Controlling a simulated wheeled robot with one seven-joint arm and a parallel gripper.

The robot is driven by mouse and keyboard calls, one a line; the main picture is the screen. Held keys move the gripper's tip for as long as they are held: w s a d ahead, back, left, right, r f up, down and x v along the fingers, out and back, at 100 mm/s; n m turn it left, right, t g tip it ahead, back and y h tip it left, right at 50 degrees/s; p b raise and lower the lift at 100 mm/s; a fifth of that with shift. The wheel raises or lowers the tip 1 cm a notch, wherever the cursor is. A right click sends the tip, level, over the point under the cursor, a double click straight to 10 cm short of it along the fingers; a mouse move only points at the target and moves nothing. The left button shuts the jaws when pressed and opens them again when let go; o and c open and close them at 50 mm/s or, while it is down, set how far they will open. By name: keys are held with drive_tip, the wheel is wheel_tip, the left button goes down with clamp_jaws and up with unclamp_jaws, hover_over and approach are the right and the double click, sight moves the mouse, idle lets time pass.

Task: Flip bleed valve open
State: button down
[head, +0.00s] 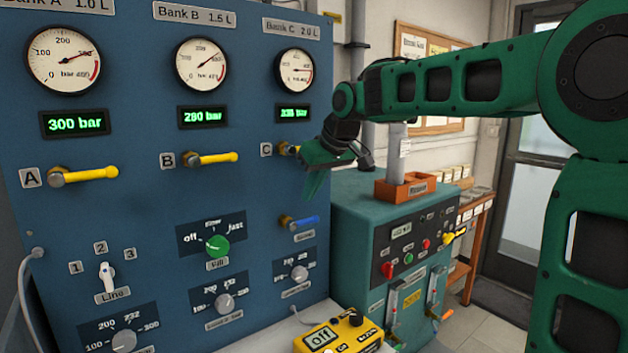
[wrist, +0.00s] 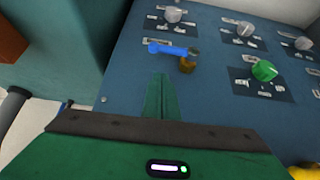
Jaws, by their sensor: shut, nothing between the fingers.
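The bleed valve is most likely the blue lever (head: 304,222) on a brass stem, low at the right side of the blue panel; its label is too small to read. In the head view the lever lies roughly level, pointing right. It also shows in the wrist view (wrist: 172,48), just beyond the fingertips. My gripper (head: 313,185) is green, shut and empty, pointing down above the lever and apart from it. In the wrist view its closed fingers (wrist: 160,85) point towards the lever. My gripper hides part of the bank C valve (head: 287,149).
Yellow levers A (head: 85,174) and B (head: 205,159) sit left on the panel. A green fill knob (head: 217,246) is left of the blue lever. A teal cabinet (head: 360,225) with an orange tray (head: 405,188) stands right. A yellow box (head: 343,335) is in front.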

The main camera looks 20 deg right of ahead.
sight(305, 222)
drive_tip(key=shift+s+d+f, duration=0.1)
drive_tip(key=shift+s+f, duration=0.1)
drive_tip(key=shift+f, duration=0.75)
drive_tip(key=shift+s+d+f, duration=0.1)
drive_tip(key=shift+s+f, duration=0.1)
drive_tip(key=shift+f, duration=0.75)
drive_tip(key=shift+a, duration=0.1)
